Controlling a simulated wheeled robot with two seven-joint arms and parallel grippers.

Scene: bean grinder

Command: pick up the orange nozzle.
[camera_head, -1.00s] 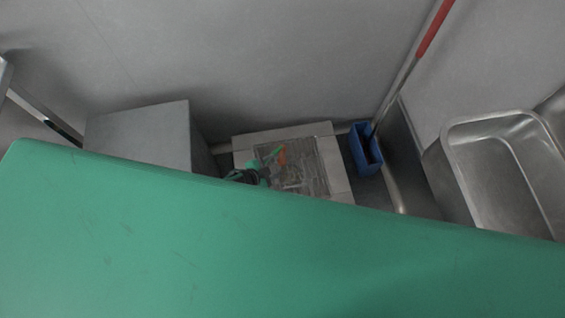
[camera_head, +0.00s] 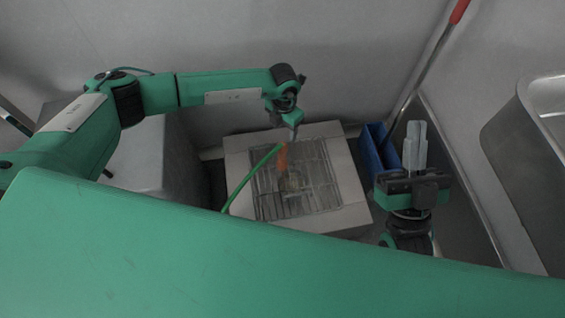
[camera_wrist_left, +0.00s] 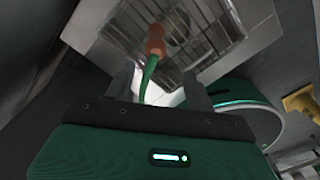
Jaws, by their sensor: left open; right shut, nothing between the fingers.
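The orange nozzle (camera_head: 283,157), on the end of a green hose (camera_head: 245,182), is over the metal grate. It also shows in the left wrist view (camera_wrist_left: 155,40), beyond the fingertips, with the hose running back between the fingers. My left gripper (camera_head: 293,132) is open just above the nozzle in the head view; its jaws show empty in the left wrist view (camera_wrist_left: 158,80). I cannot tell whether a finger touches the hose. My right gripper (camera_head: 414,147) is shut and empty, to the right of the grate.
The grate (camera_head: 315,185) sits in a pale square frame (camera_head: 350,185) on the floor. A blue bin (camera_head: 372,150) stands just right of it, near a red-handled pole (camera_head: 458,12). A grey box (camera_head: 150,160) stands left and a metal sink (camera_head: 530,130) right.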

